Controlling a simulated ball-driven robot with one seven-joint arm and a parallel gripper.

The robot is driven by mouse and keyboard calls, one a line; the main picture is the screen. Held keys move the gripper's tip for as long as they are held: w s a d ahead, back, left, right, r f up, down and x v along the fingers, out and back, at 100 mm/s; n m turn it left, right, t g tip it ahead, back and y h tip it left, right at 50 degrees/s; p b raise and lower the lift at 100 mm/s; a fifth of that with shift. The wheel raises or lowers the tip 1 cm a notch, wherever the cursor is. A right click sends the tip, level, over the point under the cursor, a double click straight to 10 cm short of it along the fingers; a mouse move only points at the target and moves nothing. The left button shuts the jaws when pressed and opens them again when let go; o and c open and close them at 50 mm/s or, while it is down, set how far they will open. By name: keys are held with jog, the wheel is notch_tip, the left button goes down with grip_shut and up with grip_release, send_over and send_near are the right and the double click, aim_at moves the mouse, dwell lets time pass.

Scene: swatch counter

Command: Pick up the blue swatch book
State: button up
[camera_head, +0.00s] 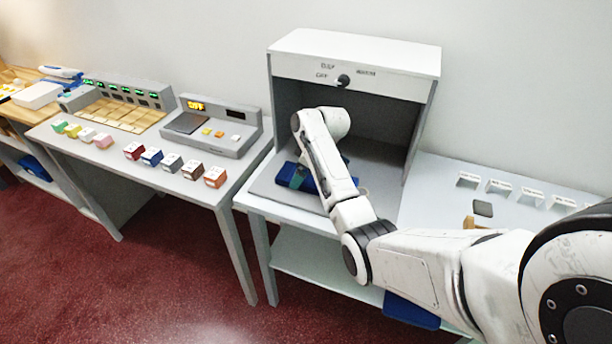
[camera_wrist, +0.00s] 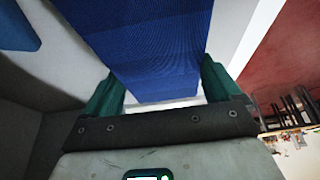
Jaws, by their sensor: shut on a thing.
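The blue swatch book (camera_wrist: 150,45) fills the top middle of the wrist view, between the two green fingers of my gripper (camera_wrist: 160,82). My gripper is shut on it. In the head view the blue swatch book (camera_head: 309,184) shows at the front of the open grey booth (camera_head: 354,60), partly hidden by my arm and the green fingers. From these frames I cannot tell whether the book touches the booth floor.
The booth's walls and roof surround my gripper, with a knob (camera_head: 343,81) on its front panel. Left is a counter with several coloured cubes (camera_head: 152,156) and a grey device (camera_head: 212,125). Another blue item (camera_head: 411,312) lies low under the right counter.

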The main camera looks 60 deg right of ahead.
jog(key=shift+r, duration=0.45)
jog(key=s+r, duration=0.1)
jog(key=r, duration=0.1)
jog(key=s+a+r, duration=0.1)
jog(key=r, duration=0.2)
jog(key=s+a+r+b, duration=0.1)
jog(key=s+r, duration=0.1)
jog(key=shift+a+r, duration=0.15)
jog(key=shift+r, duration=0.05)
jog(key=s+a+r+p, duration=0.4)
jog(key=s+p, duration=0.2)
jog(key=s, duration=0.2)
jog(key=shift+a+r, duration=0.15)
jog(key=shift+a, duration=0.1)
